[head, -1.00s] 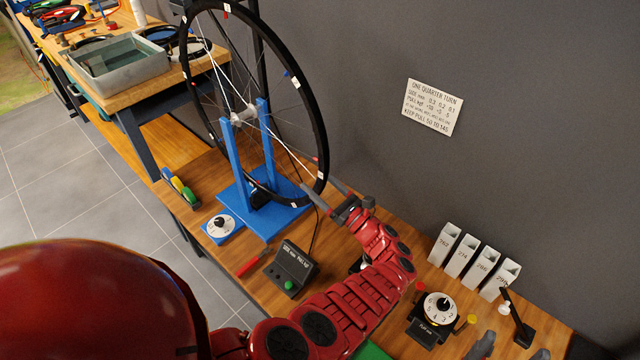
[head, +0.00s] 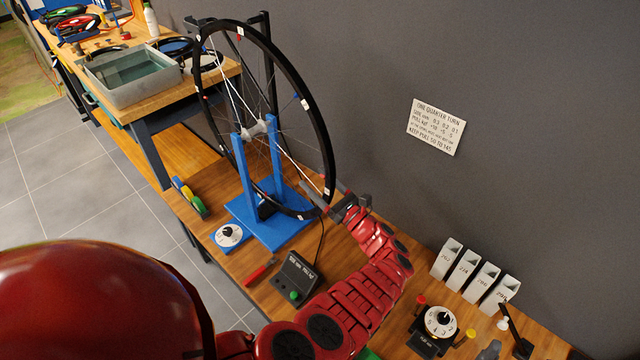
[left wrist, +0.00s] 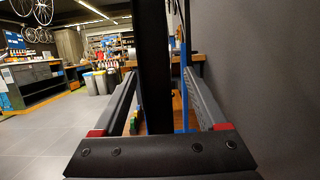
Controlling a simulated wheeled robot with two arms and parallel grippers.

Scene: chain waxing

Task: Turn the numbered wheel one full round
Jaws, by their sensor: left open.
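The wheel is a large black-rimmed bicycle wheel (head: 328,150) with small white labels on its rim, too small to read. It stands upright in a blue stand (head: 243,175) on the wooden bench. My left gripper (head: 328,190) is at the rim's lower right, open, with one grey finger on each side of the rim. In the left wrist view the dark rim (left wrist: 153,70) runs upright between the two open fingers (left wrist: 158,100), with gaps visible on both sides. My right gripper is not in view.
A control box with a green button (head: 296,277) and a small white dial (head: 229,235) sit before the stand. A numbered dial (head: 440,321) and several white holders (head: 464,270) stand at the right. The grey wall (head: 380,60) is close behind.

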